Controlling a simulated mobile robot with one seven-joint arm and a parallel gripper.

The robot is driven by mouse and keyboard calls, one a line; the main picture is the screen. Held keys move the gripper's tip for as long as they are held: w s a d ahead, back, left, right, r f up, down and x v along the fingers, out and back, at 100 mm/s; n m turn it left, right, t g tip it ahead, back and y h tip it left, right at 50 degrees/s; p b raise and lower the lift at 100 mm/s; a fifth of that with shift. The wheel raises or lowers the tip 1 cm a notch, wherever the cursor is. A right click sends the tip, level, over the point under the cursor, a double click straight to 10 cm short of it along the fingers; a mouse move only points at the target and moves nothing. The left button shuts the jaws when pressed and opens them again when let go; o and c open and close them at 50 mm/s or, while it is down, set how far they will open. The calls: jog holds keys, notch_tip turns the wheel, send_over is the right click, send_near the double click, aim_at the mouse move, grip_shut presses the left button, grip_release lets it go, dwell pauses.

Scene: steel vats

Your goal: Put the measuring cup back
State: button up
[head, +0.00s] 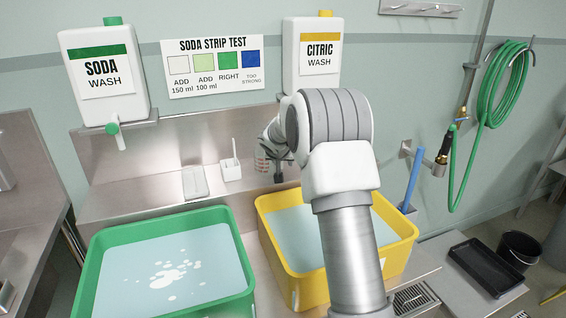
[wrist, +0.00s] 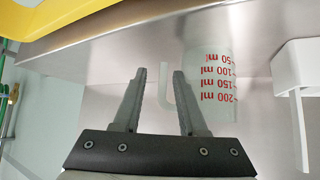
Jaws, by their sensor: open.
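The measuring cup (wrist: 222,85) is clear, with red marks from 50 to 200 ml. It stands upright on the steel shelf (head: 140,200) at the back and looks upside down in the wrist view. In the head view the cup (head: 261,161) shows faintly, partly hidden by my gripper (head: 281,160). My gripper (wrist: 159,73) is open. Its fingers point at the cup's handle side, and the pale handle (wrist: 166,80) shows between the fingertips, partly covered by one finger. I cannot tell if they touch.
A white holder (head: 231,170) with a stick stands left of the cup; a grey pad (head: 195,183) lies beyond it. The green tub (head: 95,275) and yellow tub (head: 403,262) hold liquid in front. The soda jug (head: 102,75) and citric jug (head: 312,55) hang above.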

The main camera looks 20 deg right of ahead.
jog(key=s+d+f+v, duration=0.1)
jog(key=s+v, duration=0.1)
jog(key=v, duration=1.9)
jog(key=s+a+f+n+g+y, duration=0.1)
jog(key=s+a, duration=0.4)
jog(key=s, duration=1)
jog(key=s+a+f+n+g+y, duration=0.1)
jog(key=s+a+n+y, duration=0.2)
jog(key=s, duration=1.3)
jog(key=shift+s+a+n, duration=0.25)
jog(key=shift+a+n, duration=0.45)
jog(key=shift+a, duration=0.3)
